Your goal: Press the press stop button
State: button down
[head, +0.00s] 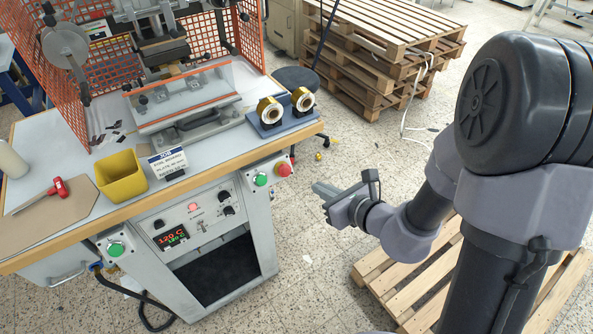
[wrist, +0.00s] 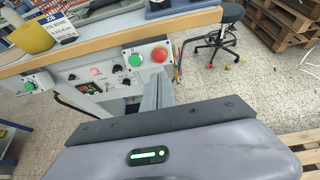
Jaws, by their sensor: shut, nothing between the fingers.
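The red press stop button (head: 284,170) is on the right front face of the press bench, on a grey panel beside a green button (head: 261,179). In the wrist view the red button (wrist: 159,55) shows just above my gripper's fingers, with the green button (wrist: 136,60) to its left. My gripper (head: 318,190) is shut and empty. It is in front of the bench, to the right of the red button and apart from it. In the wrist view the shut fingers (wrist: 158,92) point toward the panel.
A control panel with a temperature display (head: 172,237) and another green button (head: 115,248) are further left. A yellow bin (head: 121,177) and gold foil rolls (head: 270,111) stand on the bench top. Pallets (head: 380,45) are stacked behind; another pallet (head: 405,285) lies under my arm.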

aim_at(287, 171)
jog(key=b+x, duration=0.4)
jog(key=x, duration=0.8)
jog(key=shift+w+a+f, duration=0.2)
jog(key=shift+f, duration=0.05)
jog(key=shift+w+a+f, duration=0.15)
jog(key=shift+w+a, duration=0.15)
jog(key=shift+w, duration=0.15)
